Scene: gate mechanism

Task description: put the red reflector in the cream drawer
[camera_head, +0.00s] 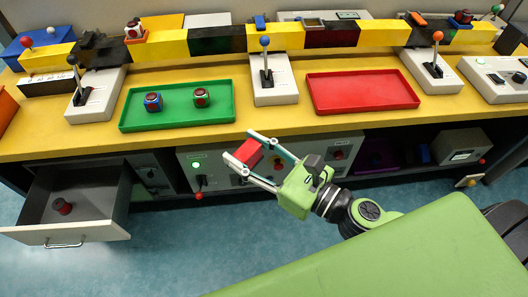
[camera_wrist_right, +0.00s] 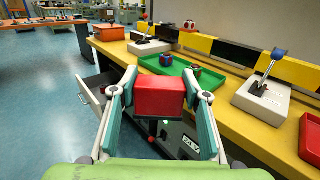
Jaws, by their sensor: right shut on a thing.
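The red reflector (camera_head: 246,153) is a red block with a dark face, held between the fingers of my right gripper (camera_head: 262,158). In the right wrist view the red reflector (camera_wrist_right: 160,97) sits between both teal finger pads of the right gripper (camera_wrist_right: 162,100). It is in the air in front of the bench edge. The cream drawer (camera_head: 88,233) is pulled open at lower left in the head view, well left of the gripper. A small dark red knob-like object (camera_head: 62,206) lies inside it. The drawer (camera_wrist_right: 97,85) also shows at left in the wrist view. My left gripper is not in view.
The yellow bench (camera_head: 290,128) carries a green tray (camera_head: 180,118) with two cubes, an empty red tray (camera_head: 362,92) and several lever boxes (camera_head: 274,88). A grey control panel (camera_head: 215,170) is under the bench. The floor (camera_head: 180,255) between drawer and gripper is clear.

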